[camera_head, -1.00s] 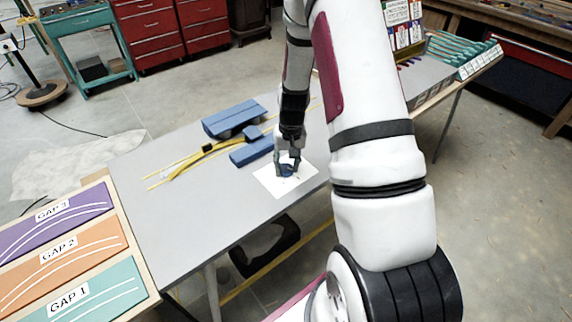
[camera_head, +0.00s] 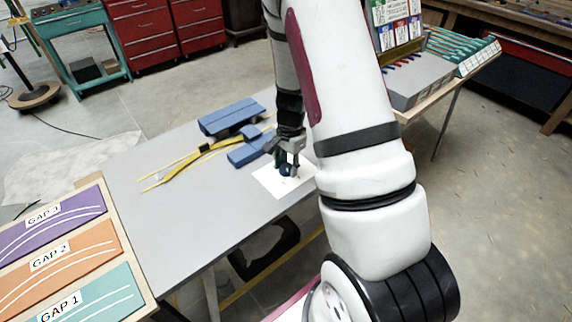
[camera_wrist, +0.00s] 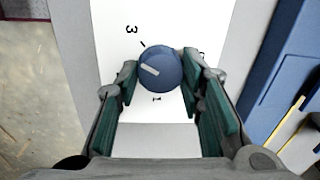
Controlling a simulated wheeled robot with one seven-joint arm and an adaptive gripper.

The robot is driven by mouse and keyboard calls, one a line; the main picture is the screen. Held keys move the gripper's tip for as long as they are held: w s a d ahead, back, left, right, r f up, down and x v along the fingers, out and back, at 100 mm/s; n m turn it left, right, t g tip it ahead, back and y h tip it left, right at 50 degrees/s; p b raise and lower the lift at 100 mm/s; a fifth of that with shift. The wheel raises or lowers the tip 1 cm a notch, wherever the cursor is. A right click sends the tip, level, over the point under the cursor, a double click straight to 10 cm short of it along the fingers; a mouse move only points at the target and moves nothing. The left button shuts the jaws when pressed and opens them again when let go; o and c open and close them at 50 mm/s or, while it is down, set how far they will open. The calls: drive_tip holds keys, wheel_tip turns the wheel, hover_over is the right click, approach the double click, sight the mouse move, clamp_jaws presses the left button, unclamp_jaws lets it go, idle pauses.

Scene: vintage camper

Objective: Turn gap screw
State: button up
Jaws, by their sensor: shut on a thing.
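The gap screw is a round blue knob (camera_wrist: 160,70) with a white pointer line on its top. The pointer line slants toward the upper left of the knob, roughly. My gripper (camera_wrist: 160,82) is shut on the knob, with green-padded fingers on its left and right sides. In the head view my gripper (camera_head: 287,168) is down at the white sheet (camera_head: 268,180), and the knob is mostly hidden there.
Blue blocks (camera_head: 230,116) and yellow strips (camera_head: 185,168) lie on the grey table (camera_head: 190,220) left of the sheet. A board with GAP 1, GAP 2 and GAP 3 panels (camera_head: 75,245) stands at the left. A rack with coloured pieces (camera_head: 415,80) is at the right.

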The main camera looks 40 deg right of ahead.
sight(288, 169)
drive_tip(key=shift+m, duration=2)
drive_tip(key=shift+b, duration=0.3)
drive_tip(key=o, duration=1.2)
drive_tip(key=shift+c, duration=0.2)
wheel_tip(288, 169, up, 12)
drive_tip(key=shift+s+a, duration=0.15)
drive_tip(key=shift+s, duration=0.25)
